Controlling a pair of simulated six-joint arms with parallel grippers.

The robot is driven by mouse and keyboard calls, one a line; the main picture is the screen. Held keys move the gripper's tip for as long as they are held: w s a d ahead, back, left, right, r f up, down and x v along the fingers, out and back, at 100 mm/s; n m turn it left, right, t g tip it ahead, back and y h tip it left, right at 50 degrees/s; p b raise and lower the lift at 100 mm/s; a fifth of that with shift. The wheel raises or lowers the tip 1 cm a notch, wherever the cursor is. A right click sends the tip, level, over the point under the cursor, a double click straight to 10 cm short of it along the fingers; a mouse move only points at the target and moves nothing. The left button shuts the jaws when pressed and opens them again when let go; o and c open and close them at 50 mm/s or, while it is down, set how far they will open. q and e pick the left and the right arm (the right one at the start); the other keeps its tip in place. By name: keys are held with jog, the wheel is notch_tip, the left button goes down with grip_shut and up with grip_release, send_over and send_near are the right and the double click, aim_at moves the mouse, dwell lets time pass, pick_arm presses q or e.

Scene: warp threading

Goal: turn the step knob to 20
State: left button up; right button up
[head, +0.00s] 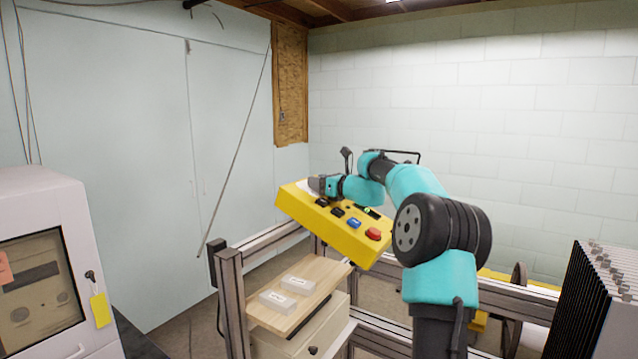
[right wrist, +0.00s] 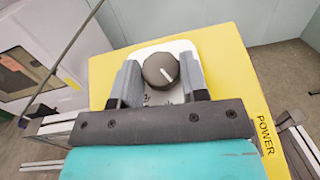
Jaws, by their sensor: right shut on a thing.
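The yellow control box (head: 300,212) stands tilted near the middle of the head view. In the right wrist view the dark round step knob (right wrist: 158,71) sits on a white plate (right wrist: 180,47) on the box. A short white mark on the knob slants toward the picture's lower right. My right gripper (head: 318,185) has one finger on each side of the knob and is shut on it. I cannot read any scale numbers around the knob. My left gripper is not in view.
The box also carries dark buttons, a blue button (head: 354,223) and a red button (head: 373,234). Below stands a wooden board (head: 262,312) with two white blocks. Metal rails (head: 232,300) run around it. A white cabinet (head: 40,200) stands at left, dark stacked plates (head: 590,300) at right.

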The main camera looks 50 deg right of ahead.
jog(key=shift+a+m+h, duration=0.1)
jog(key=shift+m+h, duration=0.6)
jog(key=shift+h, duration=0.1)
jog(key=o, duration=0.9)
jog(key=s, duration=1.7)
jog(key=shift+s+a, duration=0.15)
jog(key=shift+s, duration=0.05)
